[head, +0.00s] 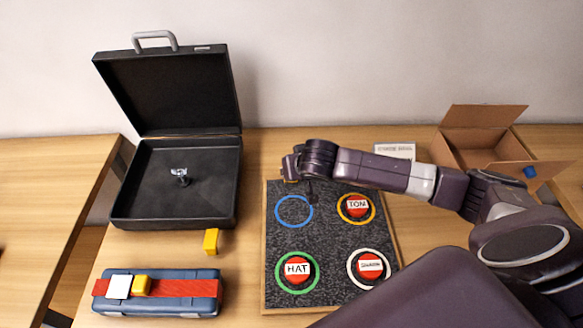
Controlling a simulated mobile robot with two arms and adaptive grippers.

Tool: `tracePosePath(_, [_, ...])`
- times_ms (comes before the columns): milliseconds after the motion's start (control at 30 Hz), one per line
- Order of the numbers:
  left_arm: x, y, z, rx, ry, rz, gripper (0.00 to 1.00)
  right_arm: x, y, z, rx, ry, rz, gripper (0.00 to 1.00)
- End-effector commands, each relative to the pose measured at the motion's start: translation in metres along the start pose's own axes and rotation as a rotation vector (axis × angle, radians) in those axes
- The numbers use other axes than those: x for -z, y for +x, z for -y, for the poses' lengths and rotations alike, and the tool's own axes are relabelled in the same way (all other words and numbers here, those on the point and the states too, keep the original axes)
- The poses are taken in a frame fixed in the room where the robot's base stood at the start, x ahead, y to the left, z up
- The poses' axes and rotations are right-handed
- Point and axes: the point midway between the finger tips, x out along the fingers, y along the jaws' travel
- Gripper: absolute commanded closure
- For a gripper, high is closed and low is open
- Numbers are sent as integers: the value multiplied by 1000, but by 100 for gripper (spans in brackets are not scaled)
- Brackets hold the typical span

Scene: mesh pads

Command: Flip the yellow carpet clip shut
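A small yellow block-like piece (211,241) stands on the table just left of the dark speckled mat (325,232). A second yellow piece (142,286) sits on the red strap (185,288) across a blue case, beside a white square. I cannot tell which of them, if either, is the carpet clip, or whether it is open. My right gripper (291,169) is over the mat's back left edge, above the blue ring, away from both yellow pieces. Its fingers are small and dark, and the arm partly covers the mat's back edge. My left gripper is out of view.
An open black briefcase (130,203) stands at the back left, with a small shiny figure inside. Red labelled discs sit in three of the mat's rings; the blue ring (294,224) is empty. An open cardboard box (470,150) is at the back right.

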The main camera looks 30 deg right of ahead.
Motion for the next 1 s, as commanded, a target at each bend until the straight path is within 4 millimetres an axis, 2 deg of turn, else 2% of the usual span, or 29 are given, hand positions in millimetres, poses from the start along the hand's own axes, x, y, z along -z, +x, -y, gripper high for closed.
tracePosePath(33, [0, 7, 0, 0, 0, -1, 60, -8, 3, 0, -3, -7, -31, 100])
tracePosePath(167, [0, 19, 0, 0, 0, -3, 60, -14, 5, 2, -13, -23, -121, 100])
tracePosePath(500, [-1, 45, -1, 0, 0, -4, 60, -20, 6, 1, -38, -53, -290, 100])
tracePosePath(1000, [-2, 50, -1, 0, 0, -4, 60, -19, 4, 1, -45, -63, -333, 100])
